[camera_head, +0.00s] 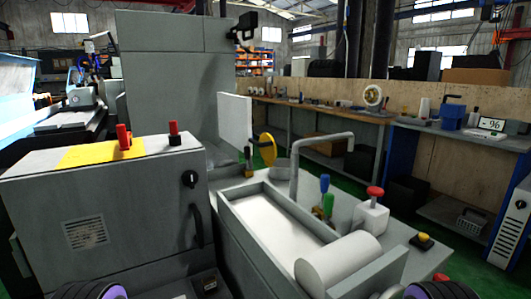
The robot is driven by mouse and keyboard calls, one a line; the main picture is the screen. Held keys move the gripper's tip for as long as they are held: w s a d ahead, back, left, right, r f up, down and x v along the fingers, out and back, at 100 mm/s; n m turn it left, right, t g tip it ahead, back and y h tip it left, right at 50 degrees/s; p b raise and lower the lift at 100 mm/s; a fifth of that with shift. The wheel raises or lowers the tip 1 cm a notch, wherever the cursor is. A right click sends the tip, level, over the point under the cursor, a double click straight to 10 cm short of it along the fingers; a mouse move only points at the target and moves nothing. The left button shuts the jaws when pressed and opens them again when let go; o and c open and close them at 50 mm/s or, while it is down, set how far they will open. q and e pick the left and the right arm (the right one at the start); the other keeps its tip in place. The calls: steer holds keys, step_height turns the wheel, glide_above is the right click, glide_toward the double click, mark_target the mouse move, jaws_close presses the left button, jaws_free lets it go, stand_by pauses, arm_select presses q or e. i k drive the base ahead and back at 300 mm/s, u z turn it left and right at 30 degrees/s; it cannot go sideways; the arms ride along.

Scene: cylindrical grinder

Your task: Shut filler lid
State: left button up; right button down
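A yellow round disc (267,149), which looks like the filler lid, stands tilted up on edge at the back of the grey machine bed. A short grey round neck (281,170) sits just to its right and looks like the filler opening. The disc stands up beside the neck and does not cover it, so the lid looks open. Neither of my grippers is in view. Only dark rounded parts with purple rings, which look like my own arms, show at the bottom edge, well short of the lid.
A bent grey pipe (296,165) rises right of the neck. Blue and green levers (326,195), a red-knobbed white box (371,212) and a trough (275,222) with a white roller (338,266) stand nearer. A grey cabinet (105,200) fills the left.

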mark_target(267, 144)
steer(key=k, duration=0.65)
steer(key=u, duration=0.6)
steer(key=i, duration=0.5)
steer(key=u, duration=0.7)
steer(key=i, duration=0.85)
steer(key=z, duration=0.25)
